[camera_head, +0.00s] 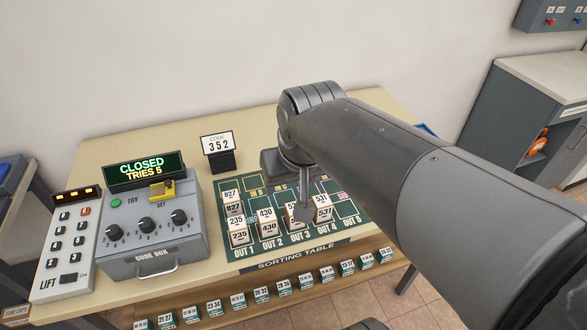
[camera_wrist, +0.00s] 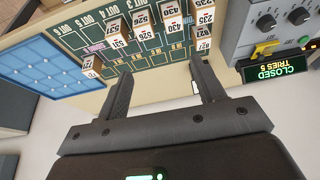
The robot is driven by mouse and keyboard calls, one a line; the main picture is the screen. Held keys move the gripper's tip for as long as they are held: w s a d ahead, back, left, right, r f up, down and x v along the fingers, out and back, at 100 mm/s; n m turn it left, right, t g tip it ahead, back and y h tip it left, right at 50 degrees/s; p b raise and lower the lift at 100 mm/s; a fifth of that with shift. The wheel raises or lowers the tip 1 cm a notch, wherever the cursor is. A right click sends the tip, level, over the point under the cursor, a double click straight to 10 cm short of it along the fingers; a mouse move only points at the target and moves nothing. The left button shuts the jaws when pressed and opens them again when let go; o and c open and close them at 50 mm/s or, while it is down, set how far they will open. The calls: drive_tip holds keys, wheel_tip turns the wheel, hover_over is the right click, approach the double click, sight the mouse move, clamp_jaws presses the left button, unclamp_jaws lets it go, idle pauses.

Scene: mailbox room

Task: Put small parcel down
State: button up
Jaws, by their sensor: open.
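Several small numbered parcels, white and tan, stand on the green sorting mat (camera_head: 275,246). Parcel 827 (camera_head: 232,205) and parcel 235 (camera_head: 238,233) are in the OUT 1 column. Parcel 430 (camera_head: 267,225) is in OUT 2; two more are in OUT 3 and OUT 4. Another small parcel (camera_wrist: 91,66) shows in the wrist view near the mat's edge, beside the blue grid panel; my arm hides it in the head view. My gripper (camera_wrist: 163,72) is open above the table, nothing between its fingers. Which parcel the task means, I cannot tell.
The code box (camera_head: 155,240) reads CLOSED, TRIES 5. Left of it is the LIFT panel (camera_head: 68,248). The blue grid panel (camera_wrist: 48,67) lies past the mat. Small numbered boxes line the shelf (camera_head: 240,309) below.

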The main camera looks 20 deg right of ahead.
drive_tip(key=shift+t, duration=0.6)
drive_tip(key=s, duration=0.1)
drive_tip(key=s+d, duration=0.1)
drive_tip(key=s, duration=0.3)
drive_tip(key=shift+s+d+f, duration=0.1)
drive_tip(key=shift+d+f, duration=0.05)
drive_tip(key=shift+d, duration=0.2)
drive_tip(key=shift+o, duration=0.2)
